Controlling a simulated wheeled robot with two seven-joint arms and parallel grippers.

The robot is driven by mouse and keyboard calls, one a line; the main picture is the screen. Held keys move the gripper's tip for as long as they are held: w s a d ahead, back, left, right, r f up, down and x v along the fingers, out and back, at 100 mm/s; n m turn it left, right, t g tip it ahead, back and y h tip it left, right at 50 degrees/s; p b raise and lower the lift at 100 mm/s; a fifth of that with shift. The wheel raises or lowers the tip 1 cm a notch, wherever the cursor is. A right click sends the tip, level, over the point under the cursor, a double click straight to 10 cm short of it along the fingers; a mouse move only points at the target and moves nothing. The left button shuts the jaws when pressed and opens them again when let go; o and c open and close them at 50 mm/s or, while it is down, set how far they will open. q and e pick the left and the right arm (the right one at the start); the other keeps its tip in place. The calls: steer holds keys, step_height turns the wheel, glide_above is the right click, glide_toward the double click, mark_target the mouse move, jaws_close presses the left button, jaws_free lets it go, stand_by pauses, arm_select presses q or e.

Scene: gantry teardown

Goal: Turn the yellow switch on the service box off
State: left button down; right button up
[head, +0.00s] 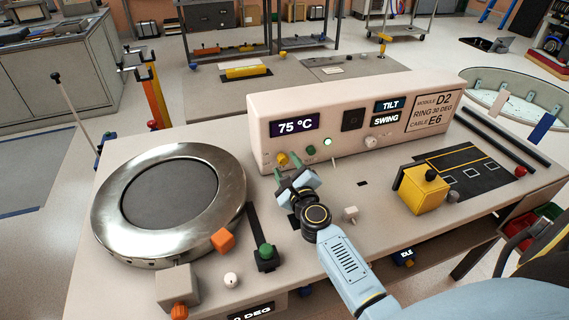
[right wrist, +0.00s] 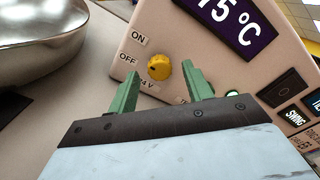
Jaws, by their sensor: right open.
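The service box (head: 340,150) is a long pale box with a 75 °C display, at the back of the bench. The yellow switch (head: 282,159) is a round knob low on its left front. In the right wrist view the switch (right wrist: 159,67) has ON and OFF printed to its left. A dark mark shows on the knob's left side; I cannot tell exactly which label it points at. My right gripper (head: 287,174) is open just in front of the switch. In the wrist view its green fingers (right wrist: 160,80) stand apart on either side of the knob; contact is not clear. My left gripper is not in view.
A round metal ring (head: 225,205) sits left of my right gripper. A green-knobbed lever (head: 265,252) and an orange block (head: 223,240) are nearer the front. A yellow block (head: 424,192) stands to the right. A green light (head: 311,150) and small white knob (head: 370,143) share the box front.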

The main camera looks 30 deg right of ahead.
steer(key=shift+x, duration=0.85)
steer(key=shift+w, duration=0.25)
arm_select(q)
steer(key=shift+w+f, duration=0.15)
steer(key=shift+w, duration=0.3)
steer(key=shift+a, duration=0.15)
arm_select(e)
steer(key=shift+c, duration=0.9)
steer(key=c, duration=0.8)
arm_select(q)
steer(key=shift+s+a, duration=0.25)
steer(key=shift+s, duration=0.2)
